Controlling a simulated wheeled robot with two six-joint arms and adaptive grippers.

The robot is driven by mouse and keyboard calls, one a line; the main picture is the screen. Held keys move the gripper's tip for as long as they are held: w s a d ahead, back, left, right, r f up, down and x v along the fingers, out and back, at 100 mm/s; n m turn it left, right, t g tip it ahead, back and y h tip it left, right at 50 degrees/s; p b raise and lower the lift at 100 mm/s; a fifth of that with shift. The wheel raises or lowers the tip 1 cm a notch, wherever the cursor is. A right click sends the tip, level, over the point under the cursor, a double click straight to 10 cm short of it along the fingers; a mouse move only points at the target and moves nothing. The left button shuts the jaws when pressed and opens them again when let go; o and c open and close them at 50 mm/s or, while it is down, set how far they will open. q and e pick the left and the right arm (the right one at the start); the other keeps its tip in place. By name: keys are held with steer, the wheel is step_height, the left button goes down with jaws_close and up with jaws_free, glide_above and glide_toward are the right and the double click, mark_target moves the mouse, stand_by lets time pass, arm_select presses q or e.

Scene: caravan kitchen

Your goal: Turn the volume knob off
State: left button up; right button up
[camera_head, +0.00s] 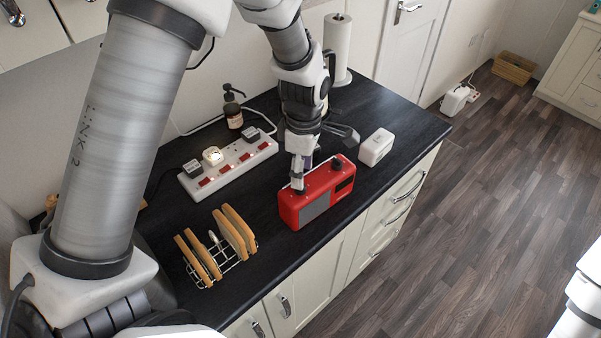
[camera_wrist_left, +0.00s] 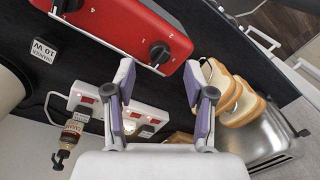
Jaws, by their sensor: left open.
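The red radio (camera_head: 318,203) stands on the dark countertop, with a grey speaker panel on its front. One black knob (camera_head: 338,165) shows on its top at the right. In the left wrist view the radio (camera_wrist_left: 118,28) has two black knobs. The nearer knob (camera_wrist_left: 160,52), with small white marks around it, is centred just beyond my fingertips. The other knob (camera_wrist_left: 70,4) is at the top edge. Which knob is for volume I cannot read. My left gripper (camera_head: 298,181) is open over the radio's left end; its fingers (camera_wrist_left: 160,78) hold nothing. My right gripper is out of view.
A toast rack with bread (camera_head: 218,244) stands left of the radio. A white power strip (camera_head: 228,168) lies behind it, near a brown pump bottle (camera_head: 233,110). A white box (camera_head: 376,147) stands to the right. The counter's front edge is close to the radio.

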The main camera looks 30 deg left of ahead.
arm_select(q)
steer(key=f, duration=0.4)
steer(key=shift+s+a+p, duration=0.15)
steer(key=shift+a+p, duration=0.1)
steer(key=shift+p, duration=0.1)
steer(key=shift+d, duration=0.15)
steer(key=shift+c, duration=0.3)
jaws_close()
steer(key=shift+m, duration=0.8)
steer(key=shift+o, duration=0.3)
jaws_free()
step_height(320, 180, up, 12)
steer(key=shift+w, duration=0.45)
steer(key=shift+f, duration=0.1)
